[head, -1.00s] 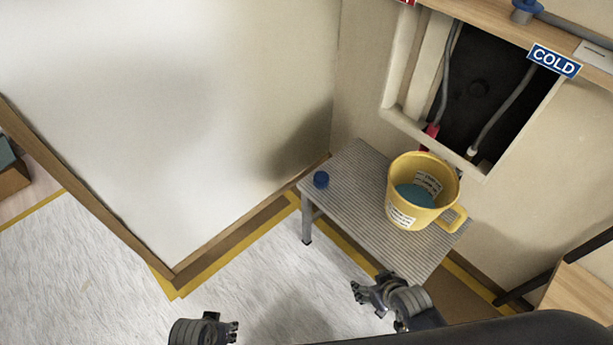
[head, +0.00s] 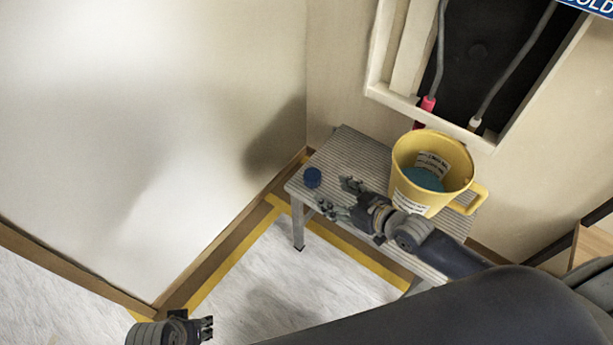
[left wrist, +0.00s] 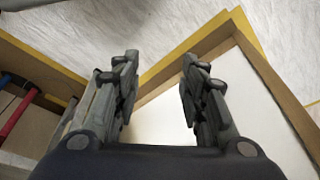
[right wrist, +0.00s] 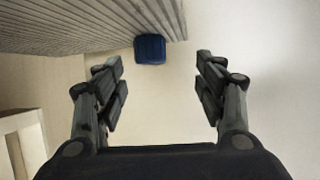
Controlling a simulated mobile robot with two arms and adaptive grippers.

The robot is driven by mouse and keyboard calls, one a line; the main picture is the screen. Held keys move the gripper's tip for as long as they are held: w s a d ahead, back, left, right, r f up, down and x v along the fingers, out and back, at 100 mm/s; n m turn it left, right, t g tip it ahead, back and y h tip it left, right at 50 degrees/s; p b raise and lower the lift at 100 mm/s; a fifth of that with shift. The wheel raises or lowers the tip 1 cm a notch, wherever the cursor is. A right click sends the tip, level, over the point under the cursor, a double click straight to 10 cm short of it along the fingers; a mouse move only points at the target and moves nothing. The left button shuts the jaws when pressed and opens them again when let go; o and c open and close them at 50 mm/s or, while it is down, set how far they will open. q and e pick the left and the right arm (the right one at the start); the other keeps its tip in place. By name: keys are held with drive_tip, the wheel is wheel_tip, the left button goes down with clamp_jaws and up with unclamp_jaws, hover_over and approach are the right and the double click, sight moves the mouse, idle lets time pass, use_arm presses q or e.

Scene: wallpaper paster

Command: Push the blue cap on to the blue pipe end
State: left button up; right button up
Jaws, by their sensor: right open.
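The blue cap (head: 312,177) sits on the ridged grey step stool (head: 345,150), near its left corner. In the right wrist view the cap (right wrist: 150,48) shows just ahead of the fingertips, between their lines. My right gripper (head: 338,197) is open and empty, just right of and below the cap in the head view, apart from it. My left gripper (head: 207,328) is low at the bottom left of the head view, far from the stool; the left wrist view shows it open and empty (left wrist: 160,60). No blue pipe end shows now.
A yellow mug-shaped bucket (head: 403,170) with blue contents stands on the stool, close to my right arm. Behind is a wall opening (head: 374,88) with two grey pipes, one ending red (head: 428,103), one whitish (head: 475,123). A large white panel (head: 150,120) fills the left.

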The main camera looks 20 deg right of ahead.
sight(316, 176)
drive_tip(key=shift+w+d+r, duration=0.1)
drive_tip(key=shift+w+d, duration=0.15)
drive_tip(key=shift+w, duration=0.25)
drive_tip(key=shift+w+r, duration=0.1)
drive_tip(key=shift+w, duration=0.2)
drive_tip(key=shift+t, duration=0.3)
drive_tip(key=b+x, duration=0.1)
drive_tip(key=x, duration=0.3)
drive_tip(key=shift+b+x, duration=0.5)
drive_tip(key=shift+x, duration=0.3)
drive_tip(key=b+x, duration=0.1)
drive_tip(key=x, duration=0.3)
drive_tip(key=shift+w+d+b, duration=0.1)
drive_tip(key=shift+d+b, duration=0.05)
drive_tip(key=shift+b, duration=0.25)
drive_tip(key=shift+w+f, duration=0.2)
drive_tip(key=shift+w, duration=0.1)
use_arm(q)
drive_tip(key=v, duration=0.7)
drive_tip(key=shift+w+a+r+t, duration=0.25)
drive_tip(key=shift+r+t, duration=0.05)
drive_tip(key=shift+r, duration=0.15)
use_arm(e)
drive_tip(key=c, duration=1.1)
